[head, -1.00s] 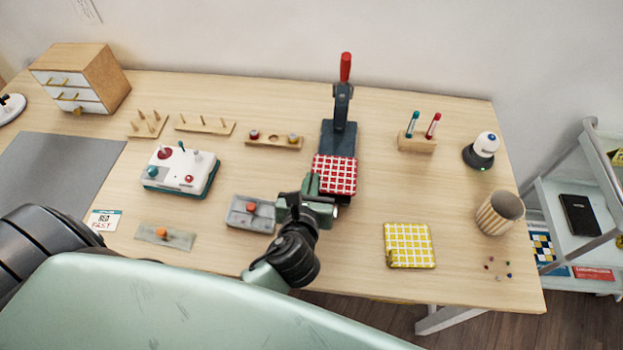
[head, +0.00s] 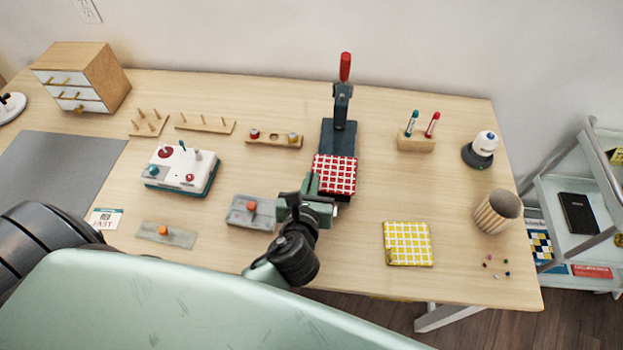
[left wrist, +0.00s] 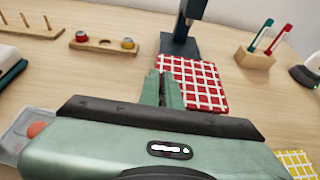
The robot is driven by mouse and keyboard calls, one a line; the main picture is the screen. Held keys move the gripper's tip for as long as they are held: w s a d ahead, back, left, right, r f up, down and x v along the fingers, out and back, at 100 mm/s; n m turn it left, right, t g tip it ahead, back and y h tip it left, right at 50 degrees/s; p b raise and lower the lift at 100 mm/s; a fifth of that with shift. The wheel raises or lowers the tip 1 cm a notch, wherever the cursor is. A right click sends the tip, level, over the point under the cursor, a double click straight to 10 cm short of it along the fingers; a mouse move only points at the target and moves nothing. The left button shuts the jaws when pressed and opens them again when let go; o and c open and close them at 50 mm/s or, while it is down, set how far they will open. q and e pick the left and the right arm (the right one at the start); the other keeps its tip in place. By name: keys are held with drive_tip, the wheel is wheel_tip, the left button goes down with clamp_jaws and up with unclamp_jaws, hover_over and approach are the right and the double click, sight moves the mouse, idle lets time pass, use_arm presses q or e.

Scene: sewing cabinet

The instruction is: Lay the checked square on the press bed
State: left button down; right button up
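The red-and-white checked square (head: 336,173) lies flat over the bed of the dark press (head: 337,138), covering most of it; whether it rests fully on the bed or is slightly above it I cannot tell. A dark edge of the bed shows below its near side. My left gripper (head: 312,184) is at the square's near left corner, with its fingers close together and apparently shut on that edge. In the left wrist view the fingers (left wrist: 164,88) meet the left edge of the checked square (left wrist: 197,84). My right gripper is not in view.
The press has an upright red-tipped lever (head: 345,67). A yellow checked square (head: 408,244) lies to the right. A grey block with an orange knob (head: 252,211) sits close left of my gripper. A pen holder (head: 416,143) and striped cup (head: 497,212) stand right.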

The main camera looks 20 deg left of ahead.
use_arm(q)
drive_tip(key=shift+f, duration=0.15)
idle(0.5)
drive_tip(key=c, duration=1.5)
unclamp_jaws()
drive_tip(key=shift+c, duration=0.2)
drive_tip(key=v, duration=0.7)
drive_tip(key=shift+s, duration=0.35)
drive_tip(key=shift+d, duration=0.15)
